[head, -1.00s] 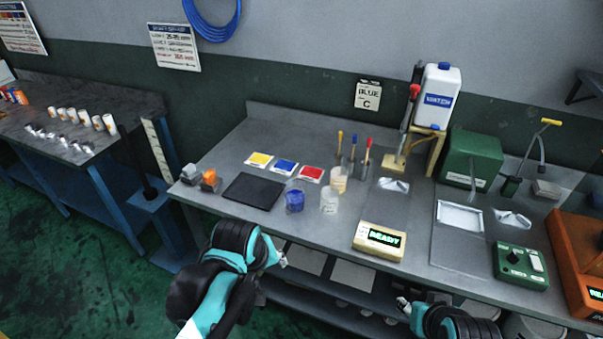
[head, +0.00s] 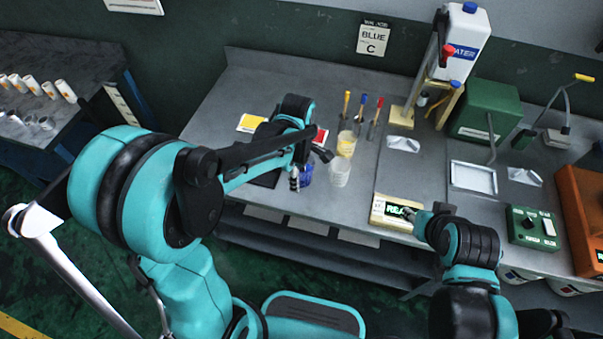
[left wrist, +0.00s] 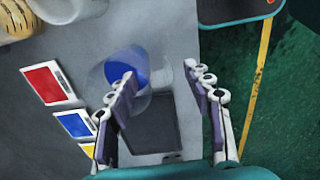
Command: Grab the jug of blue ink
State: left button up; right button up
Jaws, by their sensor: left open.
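The jug of blue ink (head: 307,175) stands on the grey bench, partly hidden behind my left gripper (head: 296,182) in the head view. In the left wrist view the jug (left wrist: 122,66) is a clear cup with blue ink in it. There my left gripper (left wrist: 160,78) is open; one finger overlaps the jug's picture and the space between the fingers is empty. I cannot tell whether finger and jug touch. My right gripper (head: 412,215) is by the front of the scale; its jaws are too small to read.
A clear cup (head: 340,172) and a yellowish cup (head: 346,143) stand close right of the jug. A dark mat (head: 265,179) lies on its left. The scale (head: 391,222) is at the bench's front edge. Colour cards (left wrist: 48,83) lie behind the jug.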

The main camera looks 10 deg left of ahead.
pick_arm(q)
notch_tip(320, 180, down, 3)
jog(key=shift+a+b, duration=0.1)
jog(key=shift+b, duration=0.3)
jog(key=shift+s, duration=0.1)
grip_shut()
jog(key=shift+r, duration=0.1)
jog(key=shift+r+p, duration=1.85)
jog(key=shift+r, duration=3.05)
